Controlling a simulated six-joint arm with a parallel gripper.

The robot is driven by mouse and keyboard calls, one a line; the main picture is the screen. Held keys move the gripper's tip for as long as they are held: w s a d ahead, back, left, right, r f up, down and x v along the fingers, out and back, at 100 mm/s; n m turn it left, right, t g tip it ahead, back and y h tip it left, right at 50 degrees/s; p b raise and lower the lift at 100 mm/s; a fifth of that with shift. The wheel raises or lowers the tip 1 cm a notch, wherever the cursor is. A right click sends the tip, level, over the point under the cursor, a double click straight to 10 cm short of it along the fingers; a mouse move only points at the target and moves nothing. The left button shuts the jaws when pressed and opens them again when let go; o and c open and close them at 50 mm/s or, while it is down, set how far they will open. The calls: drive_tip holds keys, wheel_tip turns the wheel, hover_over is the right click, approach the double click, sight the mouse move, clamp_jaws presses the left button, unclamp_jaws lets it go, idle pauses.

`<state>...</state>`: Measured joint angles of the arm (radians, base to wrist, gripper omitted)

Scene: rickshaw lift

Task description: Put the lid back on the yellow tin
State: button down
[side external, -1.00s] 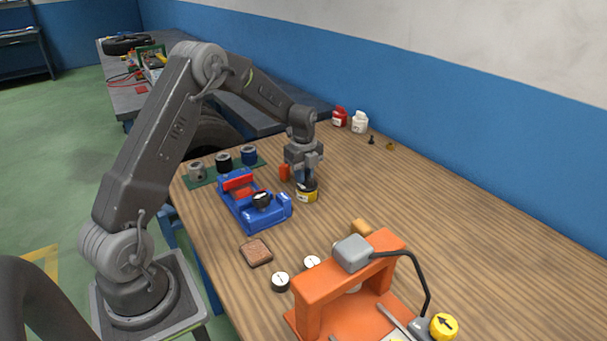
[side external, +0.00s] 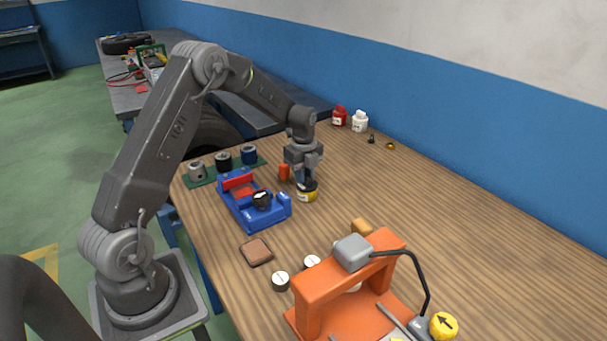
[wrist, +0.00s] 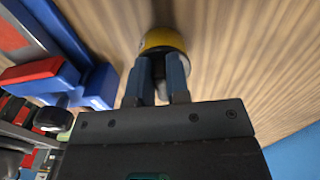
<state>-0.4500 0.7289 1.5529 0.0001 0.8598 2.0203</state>
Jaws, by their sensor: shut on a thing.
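The yellow tin (side external: 307,197) stands upright on the wooden table, right of the blue vise. Its dark lid (side external: 310,186) is at the tin's top, under my gripper (side external: 306,181). My gripper points down and is shut on the lid. I cannot tell whether the lid is fully seated. In the wrist view, the yellow tin (wrist: 163,40) is just beyond the tips of my gripper (wrist: 160,72); the lid is mostly hidden by the fingers there.
The blue vise (side external: 240,205) with a black knob is close on the left. An orange cylinder (side external: 284,172) stands just beside my gripper. An orange press frame (side external: 345,280) stands at the front. The table to the right is largely clear.

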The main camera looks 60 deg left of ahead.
idle(0.4)
drive_tip(key=c, duration=0.5)
unclamp_jaws()
drive_tip(key=shift+c, duration=0.2)
drive_tip(key=shift+r, duration=0.15)
drive_tip(key=shift+r, duration=3.4)
clamp_jaws()
drive_tip(key=shift+f, duration=0.35)
